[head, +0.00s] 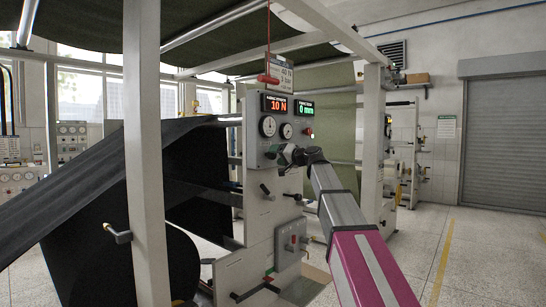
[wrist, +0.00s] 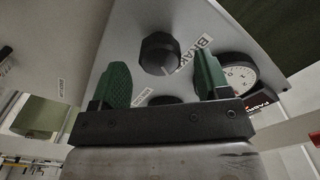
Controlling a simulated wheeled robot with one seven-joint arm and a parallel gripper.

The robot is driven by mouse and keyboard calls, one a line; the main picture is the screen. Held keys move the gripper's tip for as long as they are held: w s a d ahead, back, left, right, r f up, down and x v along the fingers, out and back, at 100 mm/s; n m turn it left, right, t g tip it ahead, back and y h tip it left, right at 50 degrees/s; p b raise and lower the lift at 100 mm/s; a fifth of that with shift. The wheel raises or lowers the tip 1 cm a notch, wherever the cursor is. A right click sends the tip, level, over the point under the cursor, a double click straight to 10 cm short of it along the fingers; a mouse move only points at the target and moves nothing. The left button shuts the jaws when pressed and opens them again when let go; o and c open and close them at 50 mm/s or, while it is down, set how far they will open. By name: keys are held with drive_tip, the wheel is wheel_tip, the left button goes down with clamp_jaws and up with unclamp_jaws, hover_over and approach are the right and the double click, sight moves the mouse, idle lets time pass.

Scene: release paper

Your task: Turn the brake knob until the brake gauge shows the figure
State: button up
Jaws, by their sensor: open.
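The brake knob (wrist: 158,54) is a dark faceted knob on the grey panel, with a BRAKE label beside it in the wrist view. My gripper (wrist: 163,72) is open; its two green fingers stand apart on either side of the knob, with gaps. I cannot tell whether the fingertips reach it in depth. In the head view my gripper (head: 284,152) is at the panel and hides the knob. Two round dial gauges (head: 267,126) (head: 286,131) sit above it; their needles are too small to read. A card (head: 282,72) above reads about 40 N and 3 bar.
The displays read 10 N in orange (head: 275,103) and 0 mm in green (head: 304,108). A red pull handle (head: 268,79) hangs above. A white post (head: 145,150) and dark web (head: 90,180) stand left. Levers and a grey box (head: 291,241) are below. Floor at right is clear.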

drive_tip(key=v, duration=0.7)
drive_tip(key=shift+s+d, duration=0.2)
drive_tip(key=shift+d, duration=0.05)
drive_tip(key=s+d+f+g+h, duration=0.1)
drive_tip(key=s+f+h, duration=0.1)
drive_tip(key=f, duration=1)
drive_tip(key=s+d+f+m+g+h, duration=0.1)
drive_tip(key=s+d+f+g+h, duration=0.15)
drive_tip(key=f, duration=0.95)
drive_tip(key=s+d+f+g+h, duration=0.1)
drive_tip(key=f+h, duration=0.1)
drive_tip(key=f, duration=1.1)
drive_tip(key=s+d+f+g+h, duration=0.2)
drive_tip(key=s+d+f, duration=0.1)
drive_tip(key=s+f, duration=0.4)
drive_tip(key=s+d+f+g+h, duration=0.2)
drive_tip(key=s+f, duration=0.5)
drive_tip(key=f, duration=0.5)
drive_tip(key=s+d+f+g+h, duration=0.2)
drive_tip(key=s+d+f, duration=0.3)
drive_tip(key=s+f, duration=0.3)
drive_tip(key=shift+f+h, duration=0.65)
drive_tip(key=shift+h, duration=0.2)
